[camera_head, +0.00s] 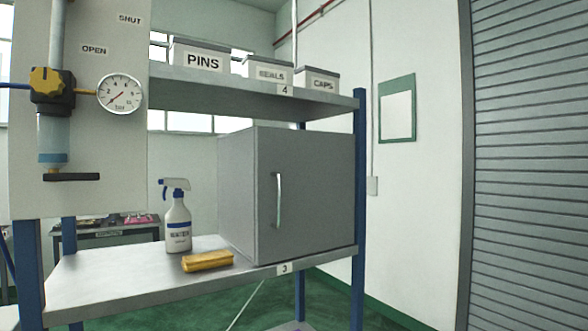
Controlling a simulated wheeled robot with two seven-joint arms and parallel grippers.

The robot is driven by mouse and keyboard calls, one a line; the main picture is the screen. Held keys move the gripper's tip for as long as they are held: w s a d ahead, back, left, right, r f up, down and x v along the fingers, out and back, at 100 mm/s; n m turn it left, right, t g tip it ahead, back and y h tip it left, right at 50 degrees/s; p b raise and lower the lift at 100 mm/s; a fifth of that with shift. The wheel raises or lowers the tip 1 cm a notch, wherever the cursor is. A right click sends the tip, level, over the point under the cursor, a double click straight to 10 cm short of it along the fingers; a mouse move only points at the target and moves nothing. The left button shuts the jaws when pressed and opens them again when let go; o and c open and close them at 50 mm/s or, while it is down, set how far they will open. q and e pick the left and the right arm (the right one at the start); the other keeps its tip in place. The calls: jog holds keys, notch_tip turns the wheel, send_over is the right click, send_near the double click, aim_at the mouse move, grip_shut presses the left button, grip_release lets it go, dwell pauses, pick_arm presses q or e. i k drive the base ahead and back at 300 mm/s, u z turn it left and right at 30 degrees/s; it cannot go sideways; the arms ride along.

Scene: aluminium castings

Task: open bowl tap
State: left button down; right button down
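A filter bowl (52,137), a grey cylinder with a blue band low down, hangs on a pale panel (115,160) at the left. Under the bowl is a tap with a flat black lever (72,177), which lies level and points right. Above the bowl a yellow knob (46,82) sits on a black body. A round white gauge (120,94) is right of it, its needle toward the lower left. The words OPEN and SHUT are on the panel above. Neither of my grippers is in view.
A metal shelf (110,282) holds a white spray bottle (178,222), a yellow sponge-like block (207,261) and a grey cabinet (310,195) with a handle. The upper shelf (250,90) bears boxes marked PINS, SEALS and CAPS. A roller shutter (530,160) is at the right.

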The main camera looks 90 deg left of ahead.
aim_at(76, 175)
jog(key=z, duration=0.05)
jog(key=i, duration=0.95)
jog(key=u, duration=3.35)
